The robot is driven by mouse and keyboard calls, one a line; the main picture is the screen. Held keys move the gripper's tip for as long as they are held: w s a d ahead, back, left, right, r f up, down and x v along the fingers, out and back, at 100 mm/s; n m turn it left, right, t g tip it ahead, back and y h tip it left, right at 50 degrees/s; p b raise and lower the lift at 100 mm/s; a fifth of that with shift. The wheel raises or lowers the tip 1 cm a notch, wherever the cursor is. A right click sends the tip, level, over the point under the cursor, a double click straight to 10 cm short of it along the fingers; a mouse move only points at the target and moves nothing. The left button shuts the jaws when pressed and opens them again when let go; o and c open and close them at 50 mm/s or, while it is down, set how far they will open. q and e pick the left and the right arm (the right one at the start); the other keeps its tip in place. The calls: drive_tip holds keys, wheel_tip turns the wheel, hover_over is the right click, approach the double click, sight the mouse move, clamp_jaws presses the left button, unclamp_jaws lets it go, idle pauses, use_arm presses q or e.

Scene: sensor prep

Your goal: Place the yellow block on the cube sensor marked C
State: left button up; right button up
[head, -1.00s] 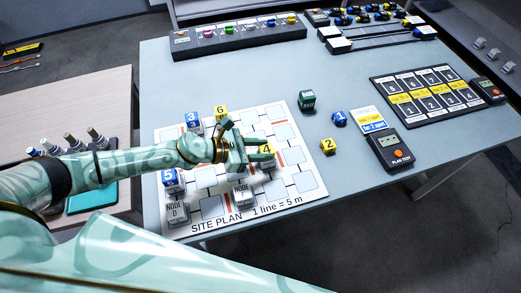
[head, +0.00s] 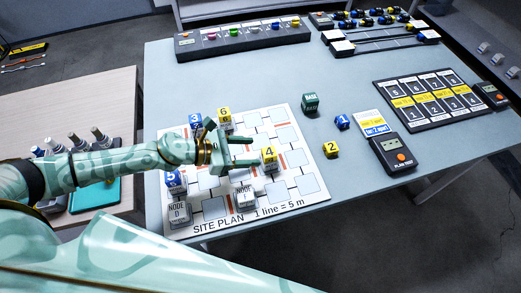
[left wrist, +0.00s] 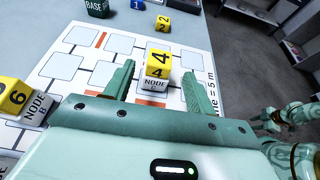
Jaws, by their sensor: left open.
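A yellow block marked 4 (head: 269,153) sits on a white cube sensor (head: 271,167) on the site plan. In the left wrist view the block (left wrist: 159,62) rests upright on that cube (left wrist: 154,84), whose face reads NODE; its letter is too small to read. My left gripper (head: 251,152) is open and empty, just left of the block. In the left wrist view its fingers (left wrist: 160,75) stand apart on either side of the block and cube, with gaps at both sides. Part of my right arm, apparently its gripper (left wrist: 268,120), shows at the right edge there.
Other yellow blocks marked 6 (head: 224,114) and 2 (head: 331,149) and blue blocks 3 (head: 195,121) and 5 (head: 173,179) stand nearby. A green base cube (head: 310,101) stands right of the plan.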

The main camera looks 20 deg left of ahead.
use_arm(q)
drive_tip(key=v, duration=0.7)
